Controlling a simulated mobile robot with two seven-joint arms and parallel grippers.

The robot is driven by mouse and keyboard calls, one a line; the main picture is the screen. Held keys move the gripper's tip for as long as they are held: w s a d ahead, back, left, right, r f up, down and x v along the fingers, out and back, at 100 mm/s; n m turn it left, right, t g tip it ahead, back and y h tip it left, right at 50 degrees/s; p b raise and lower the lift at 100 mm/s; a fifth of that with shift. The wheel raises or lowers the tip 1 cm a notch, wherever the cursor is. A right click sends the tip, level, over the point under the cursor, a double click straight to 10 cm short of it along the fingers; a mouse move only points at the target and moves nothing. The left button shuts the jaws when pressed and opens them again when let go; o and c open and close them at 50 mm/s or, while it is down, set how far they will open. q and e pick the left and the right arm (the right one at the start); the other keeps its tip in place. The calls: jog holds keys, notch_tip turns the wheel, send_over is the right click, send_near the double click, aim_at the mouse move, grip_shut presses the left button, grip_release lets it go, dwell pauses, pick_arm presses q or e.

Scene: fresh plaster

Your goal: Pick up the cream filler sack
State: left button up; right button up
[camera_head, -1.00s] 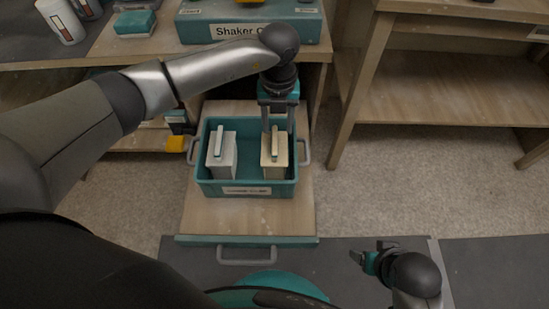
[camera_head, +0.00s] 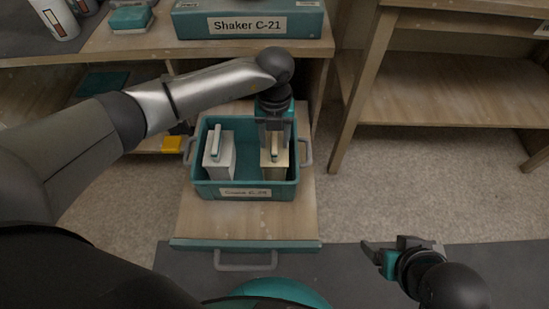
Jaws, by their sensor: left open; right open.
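The cream filler sack (camera_head: 273,170) stands upright in the right part of a teal crate (camera_head: 244,190), with a raised cream grip on its top. My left gripper (camera_head: 274,142) points down over it, with its fingers around the height of that grip. It is open; whether the fingers touch the grip I cannot tell. A white sack (camera_head: 219,166) of similar shape stands in the left part of the crate. My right gripper (camera_head: 382,252) is open and empty at the lower right, away from the crate.
The crate sits on a pulled-out wooden drawer board (camera_head: 240,221) with a teal front edge. A teal box labelled Shaker C-21 (camera_head: 250,22) is on the shelf above. A yellow object (camera_head: 173,144) lies left of the crate. Open floor (camera_head: 370,195) is on the right.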

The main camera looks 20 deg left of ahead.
pick_arm(q)
grip_shut()
dwell(0.4)
jog(key=shift+r, duration=0.1)
dwell(0.9)
